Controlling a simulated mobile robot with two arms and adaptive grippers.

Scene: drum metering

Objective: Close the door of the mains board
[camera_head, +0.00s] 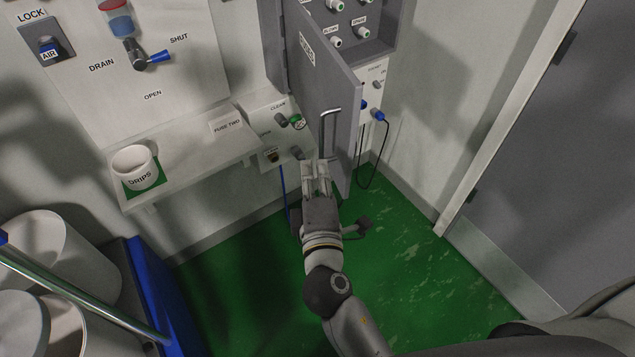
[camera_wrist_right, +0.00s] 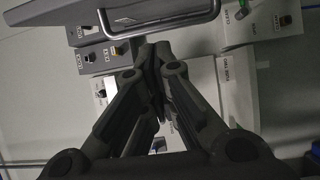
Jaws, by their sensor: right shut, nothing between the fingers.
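The mains board is a grey box (camera_head: 377,43) on the wall at the top middle of the head view. Its grey door (camera_head: 335,80) stands open, swung out from the box towards me. A bar handle (camera_head: 325,125) is on the door's labelled face. The handle also shows in the right wrist view (camera_wrist_right: 165,34), with the door's lower part (camera_wrist_right: 150,10). My right gripper (camera_head: 318,165) is shut and empty by the lower end of the handle. Its fingers meet in the wrist view (camera_wrist_right: 160,55). I cannot tell whether they touch the door. My left gripper is not in view.
A white shelf (camera_head: 185,165) holding a drip cup (camera_head: 135,167) is at left. A panel with a green knob (camera_head: 298,122) is left of the door. A dark cable (camera_head: 385,150) hangs at right. White drums (camera_head: 55,245) stand at lower left. Green floor (camera_head: 400,240) is clear at right.

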